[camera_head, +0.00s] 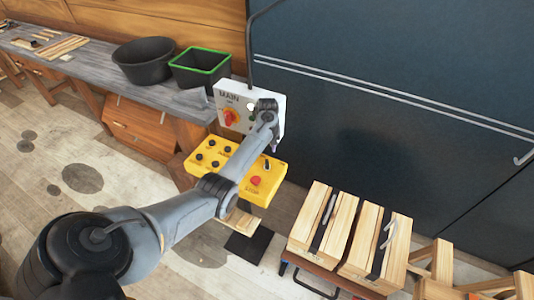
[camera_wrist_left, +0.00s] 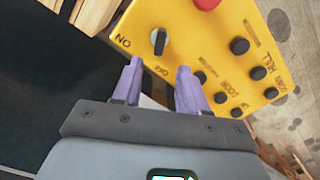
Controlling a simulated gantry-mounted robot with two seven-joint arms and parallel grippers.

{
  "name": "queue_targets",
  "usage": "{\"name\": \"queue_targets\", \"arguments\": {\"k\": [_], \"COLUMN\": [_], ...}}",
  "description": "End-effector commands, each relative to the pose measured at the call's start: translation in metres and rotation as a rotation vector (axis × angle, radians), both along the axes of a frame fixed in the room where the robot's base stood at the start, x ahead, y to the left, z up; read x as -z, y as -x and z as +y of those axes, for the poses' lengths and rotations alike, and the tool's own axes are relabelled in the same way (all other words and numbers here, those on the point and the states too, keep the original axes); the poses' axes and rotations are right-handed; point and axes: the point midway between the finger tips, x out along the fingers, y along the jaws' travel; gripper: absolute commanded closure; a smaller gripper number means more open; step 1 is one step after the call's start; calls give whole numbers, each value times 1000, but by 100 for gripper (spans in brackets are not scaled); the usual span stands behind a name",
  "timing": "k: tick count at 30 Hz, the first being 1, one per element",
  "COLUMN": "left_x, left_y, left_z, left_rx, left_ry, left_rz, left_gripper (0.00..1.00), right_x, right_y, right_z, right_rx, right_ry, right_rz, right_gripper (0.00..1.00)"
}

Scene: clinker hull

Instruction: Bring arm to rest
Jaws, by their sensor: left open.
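My left arm reaches across the middle of the head view. Its gripper (camera_head: 273,146) is mostly hidden behind my own wrist there. In the left wrist view the two purple fingers (camera_wrist_left: 160,66) are apart with nothing between them. They point toward a yellow control box (camera_wrist_left: 205,30), near its black ON/OFF knob (camera_wrist_left: 158,41). I cannot tell how far the tips are from the box. The yellow box (camera_head: 211,147) also shows in the head view, partly covered by my arm. My right gripper is in neither view.
A white MAIN panel with a red switch (camera_head: 231,118) stands behind my wrist. A black tub (camera_head: 144,62) and a green-rimmed bin (camera_head: 200,68) sit on the workbench (camera_head: 82,64). Strapped wooden blocks (camera_head: 318,222) lie at the lower right. A dark wall (camera_head: 400,90) closes the back.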

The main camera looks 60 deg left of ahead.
Motion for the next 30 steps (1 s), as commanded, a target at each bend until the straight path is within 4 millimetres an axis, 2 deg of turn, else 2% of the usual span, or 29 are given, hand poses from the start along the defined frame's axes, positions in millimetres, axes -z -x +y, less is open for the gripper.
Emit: {"name": "queue_targets", "arguments": {"k": [6,22,26,29,30], "left_x": [-11,-9,-2,7,10], "left_y": [0,3,9,19,25], "left_z": [0,-3,-15,-36,-48], "left_rx": [0,23,101,213,269], "left_ry": [1,-18,-74,-140,-168], "left_rz": [0,5,13,22,23], "left_gripper": [57,57,57,57,57], "right_x": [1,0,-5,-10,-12], "right_y": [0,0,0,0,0], "right_z": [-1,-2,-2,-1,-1], "right_rx": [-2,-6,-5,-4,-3], "right_ry": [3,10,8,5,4], "right_rz": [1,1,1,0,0], "right_gripper": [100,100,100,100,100]}}
